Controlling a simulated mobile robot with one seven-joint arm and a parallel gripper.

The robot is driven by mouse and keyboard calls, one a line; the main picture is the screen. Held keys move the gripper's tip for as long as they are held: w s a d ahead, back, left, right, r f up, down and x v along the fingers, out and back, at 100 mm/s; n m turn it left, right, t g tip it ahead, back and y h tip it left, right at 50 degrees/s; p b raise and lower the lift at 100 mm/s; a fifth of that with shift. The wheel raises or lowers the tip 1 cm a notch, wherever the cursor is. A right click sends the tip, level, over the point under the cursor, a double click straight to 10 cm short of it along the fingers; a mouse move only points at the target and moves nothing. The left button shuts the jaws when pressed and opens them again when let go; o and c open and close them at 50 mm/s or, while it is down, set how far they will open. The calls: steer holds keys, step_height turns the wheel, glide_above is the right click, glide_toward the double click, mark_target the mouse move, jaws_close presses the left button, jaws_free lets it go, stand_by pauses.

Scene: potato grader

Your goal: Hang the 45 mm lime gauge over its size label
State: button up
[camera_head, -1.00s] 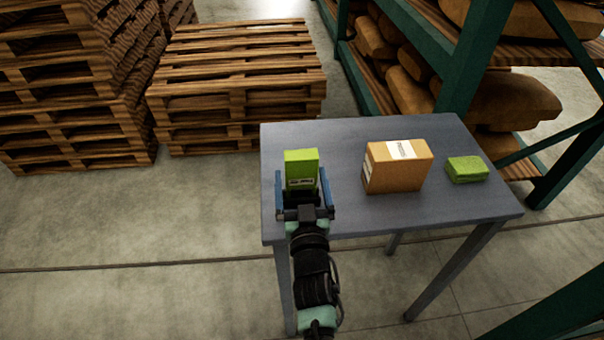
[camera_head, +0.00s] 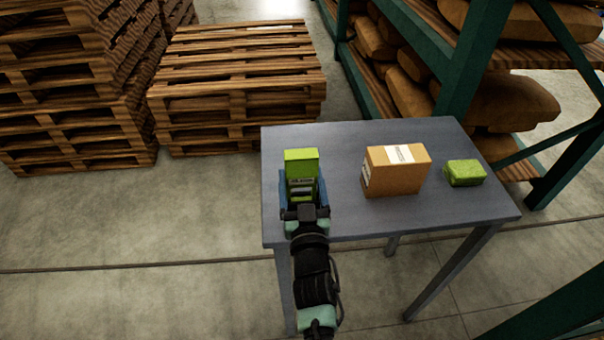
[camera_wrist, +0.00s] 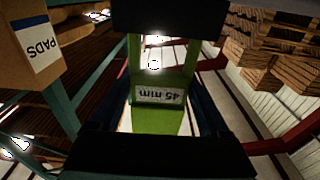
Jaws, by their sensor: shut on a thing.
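The 45 mm lime gauge (camera_head: 301,157) is a bright green upright frame at the left of the grey table (camera_head: 340,140). My gripper (camera_head: 303,187) is shut on it, with a blue finger against each side. In the wrist view the gauge (camera_wrist: 154,121) fills the middle between the fingers. Its white tag reads "45 mm" upside down, and an opening shows beyond the tag. I cannot tell whether its foot touches the table. I see no size label for hanging it in these views.
A cardboard box (camera_head: 395,174) stands mid-table; its label reads "PADS" in the wrist view (camera_wrist: 37,47). A small green block (camera_head: 465,173) lies to its right. Pallets (camera_head: 238,80) stand behind on the left. A green rack (camera_head: 465,85) with brown sacks stands behind on the right.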

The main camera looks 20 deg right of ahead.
mark_target(302, 174)
steer(key=shift+r+p, duration=1.7)
steer(key=shift+r, duration=0.1)
steer(key=r+p+v, duration=0.1)
steer(key=p+v, duration=0.1)
steer(key=v, duration=1)
steer(key=shift+p, duration=0.3)
steer(key=shift+f, duration=0.1)
